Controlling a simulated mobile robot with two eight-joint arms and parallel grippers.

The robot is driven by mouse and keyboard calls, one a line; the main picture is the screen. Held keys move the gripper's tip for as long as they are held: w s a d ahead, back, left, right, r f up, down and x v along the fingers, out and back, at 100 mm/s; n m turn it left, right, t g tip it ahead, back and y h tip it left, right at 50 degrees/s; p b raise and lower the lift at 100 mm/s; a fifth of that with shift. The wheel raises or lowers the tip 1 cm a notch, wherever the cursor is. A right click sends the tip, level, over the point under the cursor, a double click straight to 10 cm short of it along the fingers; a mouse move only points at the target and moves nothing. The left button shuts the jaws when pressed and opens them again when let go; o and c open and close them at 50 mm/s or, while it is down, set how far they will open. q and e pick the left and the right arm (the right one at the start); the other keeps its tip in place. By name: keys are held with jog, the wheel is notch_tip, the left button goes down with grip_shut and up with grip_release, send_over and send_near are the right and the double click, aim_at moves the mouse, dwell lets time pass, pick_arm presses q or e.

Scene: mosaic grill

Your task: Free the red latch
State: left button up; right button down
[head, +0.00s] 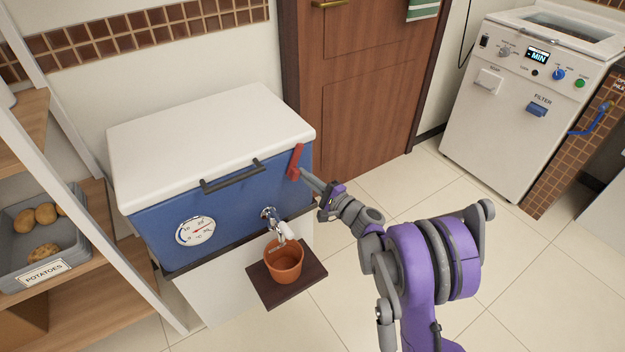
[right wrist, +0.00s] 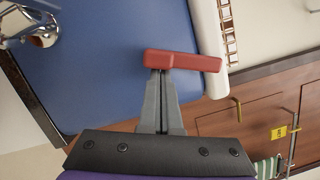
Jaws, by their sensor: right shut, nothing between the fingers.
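The red latch (head: 295,161) is on the front of the blue cooler (head: 160,234), near its right end, just under the white lid (head: 205,130). The lid is down. My right gripper (head: 303,172) is at the latch, with its fingertips at the latch's lower part. In the right wrist view the red latch (right wrist: 183,61) lies across the tips of my right gripper (right wrist: 160,75). The fingers are together with nothing between them; they seem to touch the latch or sit just behind it. My left gripper is not in view.
A tap (head: 270,213) sticks out of the cooler front above a terracotta pot (head: 284,261) on a dark shelf (head: 318,272). A black handle (head: 232,177) is on the lid's front. A shelf with potatoes (head: 46,214) stands left; the floor to the right is clear.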

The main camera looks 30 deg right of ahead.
aim_at(294, 178)
jog(key=shift+a+m+t, duration=0.3)
jog(key=shift+a+m, duration=0.8)
jog(key=shift+m, duration=0.1)
jog(key=m, duration=0.1)
jog(key=a+m, duration=0.1)
jog(key=shift+a+r+m+t, duration=0.1)
jog(key=shift+r+m+t, duration=0.2)
jog(key=shift+r, duration=0.05)
jog(key=shift+a+r, duration=0.55)
jog(key=shift+a, duration=0.15)
jog(key=shift+s+r, duration=0.1)
jog(key=f+b, duration=0.3)
jog(key=f, duration=0.1)
jog(key=shift+d, duration=0.3)
jog(key=a+p+v, duration=0.1)
jog(key=v, duration=0.8)
jog(key=shift+s+f, duration=0.3)
jog(key=shift+s, duration=0.25)
